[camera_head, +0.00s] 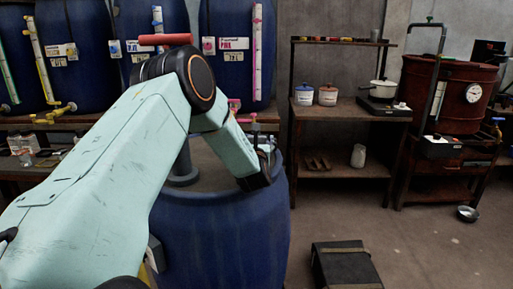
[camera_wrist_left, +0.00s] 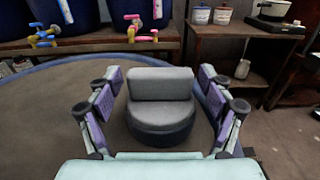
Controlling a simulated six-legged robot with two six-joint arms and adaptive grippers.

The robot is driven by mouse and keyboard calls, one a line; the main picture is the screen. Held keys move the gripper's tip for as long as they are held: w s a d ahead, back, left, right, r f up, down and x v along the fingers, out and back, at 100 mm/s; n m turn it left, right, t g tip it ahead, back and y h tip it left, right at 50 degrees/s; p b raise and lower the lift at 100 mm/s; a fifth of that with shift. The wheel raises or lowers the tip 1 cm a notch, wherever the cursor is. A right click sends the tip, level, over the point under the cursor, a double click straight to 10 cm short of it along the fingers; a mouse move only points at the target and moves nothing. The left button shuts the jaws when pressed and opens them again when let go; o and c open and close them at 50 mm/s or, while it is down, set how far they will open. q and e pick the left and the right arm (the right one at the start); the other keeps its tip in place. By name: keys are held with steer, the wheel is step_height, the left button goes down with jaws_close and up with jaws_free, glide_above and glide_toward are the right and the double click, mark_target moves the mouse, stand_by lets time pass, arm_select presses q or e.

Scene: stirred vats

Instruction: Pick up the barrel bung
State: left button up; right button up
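The barrel bung (camera_wrist_left: 160,112) is a dark grey round plug with a raised block-like grip on top. In the left wrist view it sits on the top of a blue barrel (camera_head: 222,235), close to the barrel's rim. My left gripper (camera_wrist_left: 161,80) is open, with one purple-padded finger on each side of the bung and a visible gap on both sides. In the head view my left gripper (camera_head: 262,168) is low over the right part of the barrel top, and I cannot make out the bung there. My right gripper is not in view.
Blue vats (camera_head: 235,45) with coloured gauge tubes stand on a shelf behind. A wooden bench (camera_head: 340,168) holds two pots (camera_head: 328,95) and a saucepan on a hot plate. A rusty red vat (camera_head: 455,90) is at right. A dark box (camera_head: 345,265) lies on the floor.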

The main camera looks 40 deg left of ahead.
arm_select(q)
steer(key=shift+d, duration=0.1)
steer(key=c, duration=1)
